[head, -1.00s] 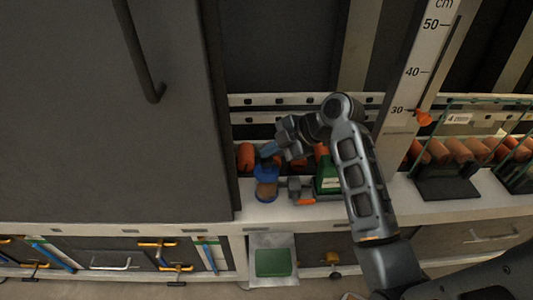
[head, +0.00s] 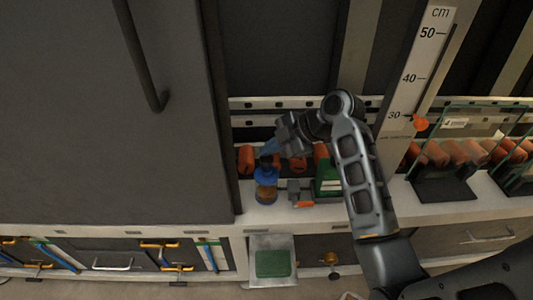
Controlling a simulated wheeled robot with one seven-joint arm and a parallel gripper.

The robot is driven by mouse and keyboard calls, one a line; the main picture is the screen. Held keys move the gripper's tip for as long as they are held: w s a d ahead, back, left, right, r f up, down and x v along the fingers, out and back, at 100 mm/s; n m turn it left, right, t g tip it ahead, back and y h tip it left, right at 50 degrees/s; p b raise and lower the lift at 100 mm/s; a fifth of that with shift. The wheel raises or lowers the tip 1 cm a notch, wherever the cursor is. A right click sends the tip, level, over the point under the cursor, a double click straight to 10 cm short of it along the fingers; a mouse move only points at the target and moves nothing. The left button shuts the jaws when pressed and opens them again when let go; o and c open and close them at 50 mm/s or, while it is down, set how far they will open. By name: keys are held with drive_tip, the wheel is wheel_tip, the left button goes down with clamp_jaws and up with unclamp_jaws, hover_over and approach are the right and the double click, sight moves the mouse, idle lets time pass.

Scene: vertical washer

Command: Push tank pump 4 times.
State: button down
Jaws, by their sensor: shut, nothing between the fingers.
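The tank pump (head: 265,189) stands upright on the pale counter, left of centre. It has a blue top and a brownish lower body. A short dark part shows above the blue top. My gripper (head: 268,148) is directly above it, pointing down and left, with bluish fingertips at the pump's upper end. The fingers are shut with nothing between them. I cannot tell whether the fingertips touch the pump.
A green bottle (head: 328,178) and a small grey-and-orange object (head: 300,192) stand to the right. Orange cylinders (head: 246,158) line the back. A tall dark cabinet (head: 110,110) closes off the left. A measuring post (head: 415,80) and glass-sided holders (head: 450,165) are at right.

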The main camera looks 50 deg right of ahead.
sight(270, 159)
drive_tip(key=shift+r, duration=0.3)
drive_tip(key=shift+r+p, duration=2.1)
drive_tip(key=shift+r, duration=0.45)
idle(0.7)
wheel_tip(270, 159, up, 4)
drive_tip(key=p, duration=0.2)
drive_tip(key=shift+f+p, duration=0.1)
drive_tip(key=shift+p, duration=0.25)
drive_tip(key=shift+f, duration=0.15)
wheel_tip(270, 159, down, 9)
drive_tip(key=b, duration=0.7)
drive_tip(key=shift+r, duration=0.2)
idle(1.6)
